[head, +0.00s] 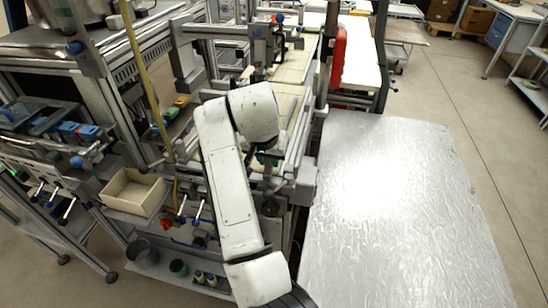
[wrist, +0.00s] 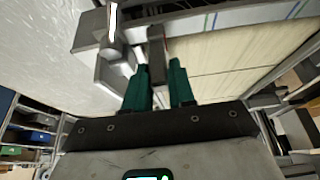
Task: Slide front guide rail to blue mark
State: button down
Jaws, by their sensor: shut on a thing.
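In the wrist view, my gripper (wrist: 159,88) has two dark green fingers, closed around a narrow grey upright tab (wrist: 156,48). The tab appears to belong to the front guide rail; its exact join is hard to make out. A grey metal bar (wrist: 195,22) runs across the top of the wrist view, with short blue and green lines on its face. One blue mark (wrist: 214,20) is right of the tab, apart from it. In the head view, my white arm covers most of the gripper and the rail.
A cream belt surface (wrist: 225,58) lies beyond the fingers. In the head view, a shiny metal table (head: 400,215) stands right of the machine. A beige bin (head: 133,192) and a yellow upright strip (head: 148,80) are at left. Open floor lies further right.

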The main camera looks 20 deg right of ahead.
jog(key=w+a, duration=0.1)
jog(key=a, duration=0.1)
jog(key=w+a, duration=0.2)
jog(key=shift+w+a, duration=0.2)
jog(key=shift+a, duration=0.1)
jog(key=c, duration=1)
grip_release()
jog(key=shift+c, duration=0.2)
jog(key=shift+r, duration=0.15)
jog(key=b+v, duration=0.1)
jog(key=v, duration=0.9)
jog(key=shift+s+r+b, duration=0.15)
jog(key=shift+r+b, duration=0.05)
jog(key=shift+b, duration=0.1)
jog(key=shift+a, duration=0.15)
